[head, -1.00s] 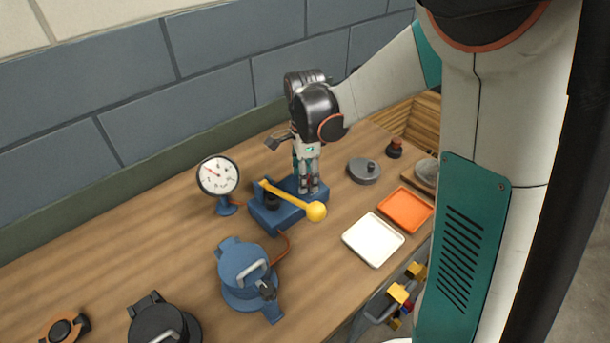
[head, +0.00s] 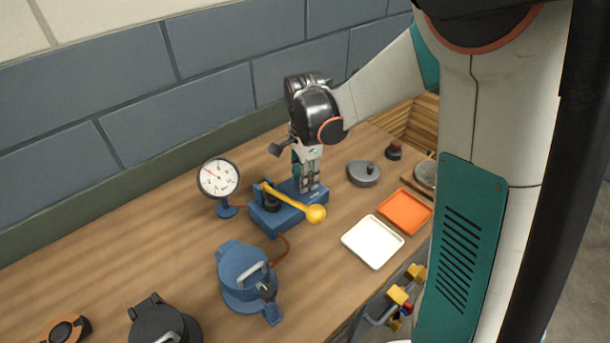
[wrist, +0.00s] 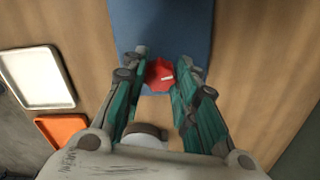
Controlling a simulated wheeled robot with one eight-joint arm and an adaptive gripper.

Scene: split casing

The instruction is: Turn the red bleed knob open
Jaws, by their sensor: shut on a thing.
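The red bleed knob (wrist: 160,75) shows in the wrist view between my gripper's fingertips, on the end of a blue base (wrist: 163,25). It has a lobed rim and a small pale mark on its face. My gripper (wrist: 161,80) points down and is shut on the knob. In the head view my gripper (head: 309,188) stands over the right end of the blue pump base (head: 275,222), and its fingers hide the knob. The yellow pump lever (head: 292,202) with a ball end lies across the base, left of and in front of my fingers.
A dial gauge (head: 218,178) stands left of the pump. A hose runs to a blue clamped casing (head: 243,272). A white tray (head: 372,242), an orange tray (head: 405,211) and a grey lidded disc (head: 363,173) lie to the right. Bare wood lies to the left.

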